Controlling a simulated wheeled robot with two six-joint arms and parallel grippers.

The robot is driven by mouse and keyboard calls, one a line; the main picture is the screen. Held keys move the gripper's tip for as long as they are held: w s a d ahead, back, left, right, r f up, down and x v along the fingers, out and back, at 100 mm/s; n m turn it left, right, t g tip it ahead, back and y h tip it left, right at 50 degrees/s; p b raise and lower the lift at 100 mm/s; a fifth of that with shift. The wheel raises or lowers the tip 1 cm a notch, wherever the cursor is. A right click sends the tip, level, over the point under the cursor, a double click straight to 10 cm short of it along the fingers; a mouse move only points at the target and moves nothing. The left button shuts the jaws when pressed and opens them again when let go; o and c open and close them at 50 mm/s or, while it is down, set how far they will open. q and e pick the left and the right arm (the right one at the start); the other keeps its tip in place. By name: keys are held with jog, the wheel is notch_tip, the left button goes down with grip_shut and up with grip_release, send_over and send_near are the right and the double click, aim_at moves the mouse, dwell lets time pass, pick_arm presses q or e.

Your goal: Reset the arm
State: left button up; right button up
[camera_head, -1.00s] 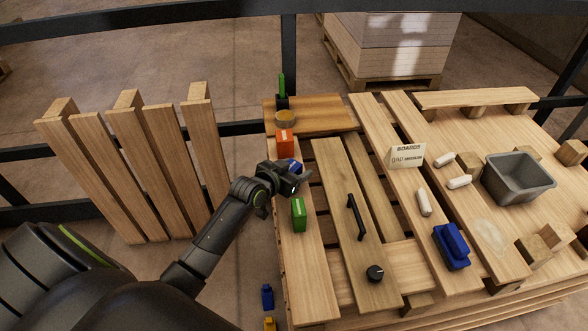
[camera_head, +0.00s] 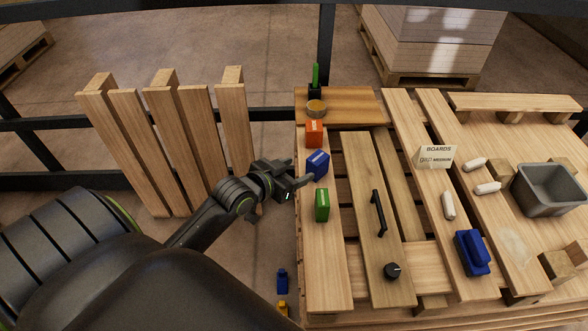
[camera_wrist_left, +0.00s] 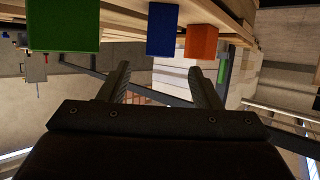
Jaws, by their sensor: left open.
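My left gripper (camera_head: 300,187) is open and empty, at the left edge of the pallet, beside the blue box (camera_head: 318,165). In the left wrist view its two fingers (camera_wrist_left: 160,82) are spread apart with nothing between them. The orange box (camera_head: 314,133), the blue box and the green box (camera_head: 322,205) stand in a row on the leftmost board. In the left wrist view the green box (camera_wrist_left: 64,25), blue box (camera_wrist_left: 162,30) and orange box (camera_wrist_left: 201,41) show above the fingers. My right gripper is not in view.
The pallet top (camera_head: 325,260) holds a black handle (camera_head: 378,212), a black knob (camera_head: 392,271), a blue brush-like item (camera_head: 471,252), white rolls, a boards sign (camera_head: 436,157) and a grey bin (camera_head: 550,190). An upright slatted pallet (camera_head: 190,140) stands at the left.

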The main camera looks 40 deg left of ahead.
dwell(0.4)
pick_arm(q)
jog(key=s+f+n+g+y, duration=0.1)
jog(key=s+f+g, duration=0.15)
jog(key=s, duration=0.65)
jog(key=s+f+g+y, duration=0.15)
jog(key=s+g, duration=0.25)
jog(key=s, duration=0.4)
jog(key=s+f+n+g+y, duration=0.1)
jog(key=s+f+g, duration=0.2)
jog(key=s, duration=0.6)
notch_tip(320, 180, down, 22)
jog(key=a+g+p, duration=0.1)
jog(key=g+p, duration=0.1)
jog(key=p, duration=0.1)
jog(key=s+d+f+p, duration=0.1)
jog(key=s+f+p, duration=0.1)
jog(key=s+f, duration=1.1)
jog(key=shift+s+d+g+h, duration=0.2)
jog(key=shift+s+g+h, duration=0.15)
jog(key=shift+s, duration=0.35)
